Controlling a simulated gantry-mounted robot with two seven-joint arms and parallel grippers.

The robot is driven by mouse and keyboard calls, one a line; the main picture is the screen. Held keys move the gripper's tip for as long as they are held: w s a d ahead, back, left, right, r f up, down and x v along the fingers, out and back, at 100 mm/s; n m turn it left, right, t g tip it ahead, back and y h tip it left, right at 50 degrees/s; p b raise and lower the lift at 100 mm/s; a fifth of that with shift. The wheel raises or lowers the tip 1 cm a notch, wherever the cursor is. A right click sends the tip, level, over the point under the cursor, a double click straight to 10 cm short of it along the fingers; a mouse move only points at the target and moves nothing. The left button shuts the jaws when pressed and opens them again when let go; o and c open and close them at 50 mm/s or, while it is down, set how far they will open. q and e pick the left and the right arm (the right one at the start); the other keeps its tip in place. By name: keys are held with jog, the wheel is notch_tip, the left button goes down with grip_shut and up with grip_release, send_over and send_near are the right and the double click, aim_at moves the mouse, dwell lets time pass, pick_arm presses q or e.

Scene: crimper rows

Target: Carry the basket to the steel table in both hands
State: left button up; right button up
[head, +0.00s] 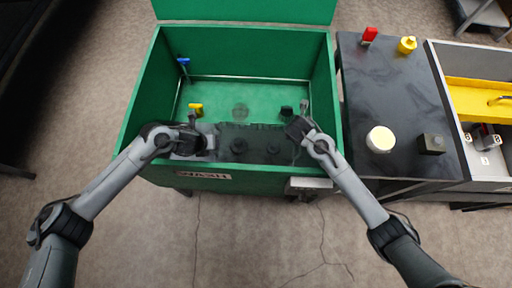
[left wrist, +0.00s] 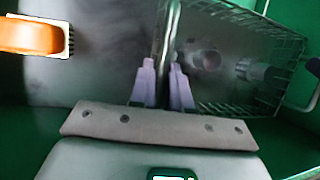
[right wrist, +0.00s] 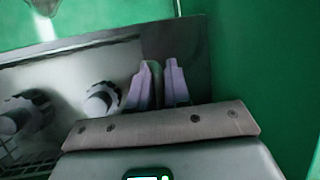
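The wire basket (head: 255,141) is at the front of the green tank and holds dark round-knobbed parts. Its mesh side shows in the left wrist view (left wrist: 235,28). My left gripper (head: 200,140) is at its left end. In the left wrist view its fingers (left wrist: 164,85) close around an upright metal bar of the basket. My right gripper (head: 300,128) is at the right end, its fingers (right wrist: 157,85) close together with a narrow strip between them. Whether the basket touches the tank floor is hidden. The dark metal-topped table (head: 385,85) stands right of the tank.
The green tank's wall (head: 325,90) stands between basket and table. On the table are a red item (head: 369,35), a yellow item (head: 407,45), a white cylinder (head: 380,139) and a black block (head: 431,144). The table's middle is clear.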

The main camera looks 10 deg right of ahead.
pick_arm(q)
grip_shut()
pick_arm(e)
grip_shut()
pick_arm(q)
jog(key=shift+r, duration=0.2)
pick_arm(e)
jog(key=shift+r, duration=0.2)
